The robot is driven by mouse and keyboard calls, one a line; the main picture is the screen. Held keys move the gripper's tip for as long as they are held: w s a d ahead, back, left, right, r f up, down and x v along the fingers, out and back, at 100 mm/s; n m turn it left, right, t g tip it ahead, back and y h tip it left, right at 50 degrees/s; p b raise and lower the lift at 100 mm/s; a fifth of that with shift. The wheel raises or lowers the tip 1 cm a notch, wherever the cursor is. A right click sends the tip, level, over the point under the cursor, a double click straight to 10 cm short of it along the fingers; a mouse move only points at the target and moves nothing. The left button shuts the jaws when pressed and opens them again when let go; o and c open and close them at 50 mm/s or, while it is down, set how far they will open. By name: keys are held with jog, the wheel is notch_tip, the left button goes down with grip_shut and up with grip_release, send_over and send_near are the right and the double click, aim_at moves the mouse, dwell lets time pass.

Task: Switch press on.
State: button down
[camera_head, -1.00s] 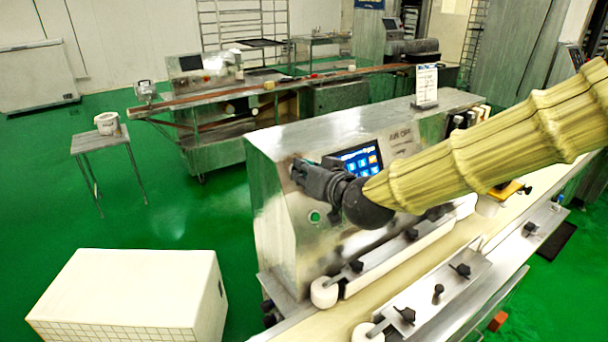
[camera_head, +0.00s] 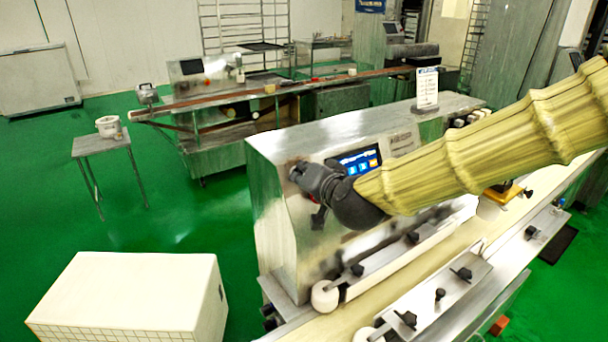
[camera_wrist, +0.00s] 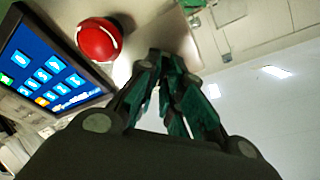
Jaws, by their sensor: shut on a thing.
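The press is the steel machine (camera_head: 285,235) in the middle of the head view, with a lit blue touchscreen (camera_head: 361,161). My gripper (camera_head: 297,172) is at the upper left of its front panel, left of the screen. In the wrist view, the dark fingers (camera_wrist: 168,62) close together against the steel panel. They are shut on a small dark part, apparently the switch, which they mostly hide. A round red button (camera_wrist: 98,40) sits beside the fingers, between them and the screen (camera_wrist: 45,72), apart from them.
A conveyor belt (camera_head: 400,290) with metal guides runs along the front of the machine. A white tiled box (camera_head: 130,290) stands at the lower left. A small table (camera_head: 99,143) and another machine (camera_head: 215,145) are behind. Green floor is clear to the left.

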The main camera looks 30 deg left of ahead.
jog(key=c, duration=1.6)
grip_release()
jog(key=shift+o, duration=0.2)
jog(key=v, duration=1.2)
